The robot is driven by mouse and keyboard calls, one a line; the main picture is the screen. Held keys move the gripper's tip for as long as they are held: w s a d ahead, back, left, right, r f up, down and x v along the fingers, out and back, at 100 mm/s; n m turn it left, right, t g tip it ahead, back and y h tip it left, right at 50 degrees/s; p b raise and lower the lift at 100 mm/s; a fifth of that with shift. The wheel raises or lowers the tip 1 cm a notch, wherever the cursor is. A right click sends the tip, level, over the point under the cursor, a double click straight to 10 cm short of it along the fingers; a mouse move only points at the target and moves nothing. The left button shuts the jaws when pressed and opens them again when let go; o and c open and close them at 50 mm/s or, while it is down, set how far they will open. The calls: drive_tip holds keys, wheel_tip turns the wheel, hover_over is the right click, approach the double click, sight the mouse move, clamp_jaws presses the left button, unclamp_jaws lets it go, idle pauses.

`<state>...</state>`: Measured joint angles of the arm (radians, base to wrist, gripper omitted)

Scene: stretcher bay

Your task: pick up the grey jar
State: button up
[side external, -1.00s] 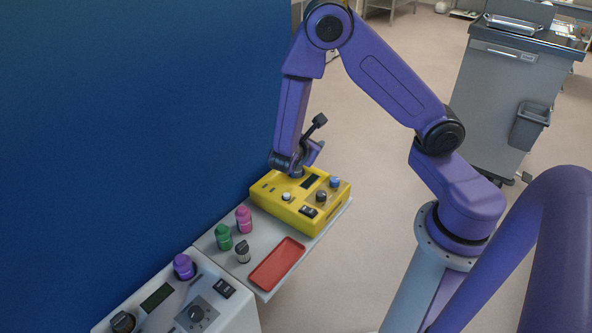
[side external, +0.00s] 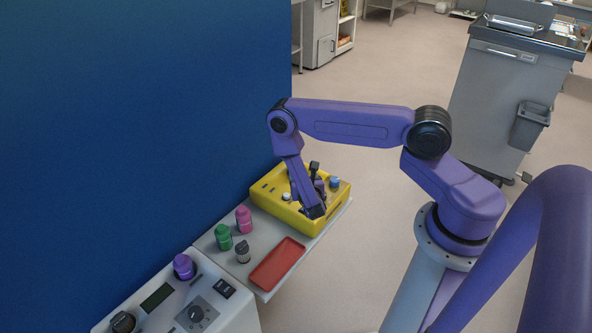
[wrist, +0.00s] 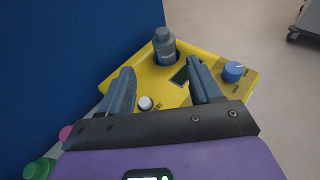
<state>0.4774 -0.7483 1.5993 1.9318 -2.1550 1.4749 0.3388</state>
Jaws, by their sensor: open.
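In the side view, my gripper (side external: 316,208) is low over the case's near half.
A white knob (wrist: 145,103) and a blue knob (wrist: 233,71) stick up from the case. Pink (side external: 244,220) and green (side external: 224,237) jars, a small dark-topped grey container (side external: 243,252) and a red tray (side external: 278,263) share the shelf. A blue wall (side external: 140,120) borders it.

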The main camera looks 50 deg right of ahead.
drive_tip(key=x, duration=1.1)
drive_tip(key=shift+f+x, duration=0.15)
drive_tip(key=shift+x, duration=1.15)
drive_tip(key=shift+f+x, duration=0.1)
drive_tip(key=shift+x, duration=1.2)
drive_tip(key=shift+s, duration=0.2)
clamp_jaws()
